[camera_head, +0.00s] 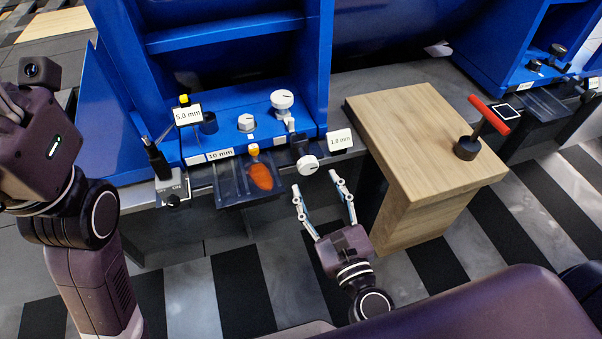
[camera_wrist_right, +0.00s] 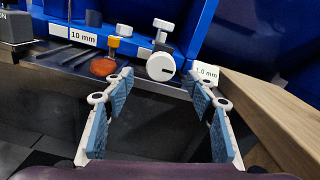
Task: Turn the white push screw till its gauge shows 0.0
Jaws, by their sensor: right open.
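The white push screw (camera_head: 307,165) has a round white knob with a dark mark on its face. It sticks out from the front edge of the blue station, and in the right wrist view it shows (camera_wrist_right: 160,68). Its gauge (camera_head: 340,140) just to the right reads 1.0 mm; the gauge also shows in the wrist view (camera_wrist_right: 207,73). My right gripper (camera_head: 316,180) is open and empty, its fingers pointing at the knob from the front and spread to either side, apparently short of it. My left gripper (camera_head: 14,105) is partly cut off at the left edge; its fingers are unclear.
Another gauge (camera_head: 187,116) reads 5.0 mm and a label (camera_head: 220,154) reads 10 mm. A dark tray with an orange oval (camera_head: 261,176) lies left of the knob. A wooden bench (camera_head: 420,125) with a red-handled tool (camera_head: 488,115) stands close on the right.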

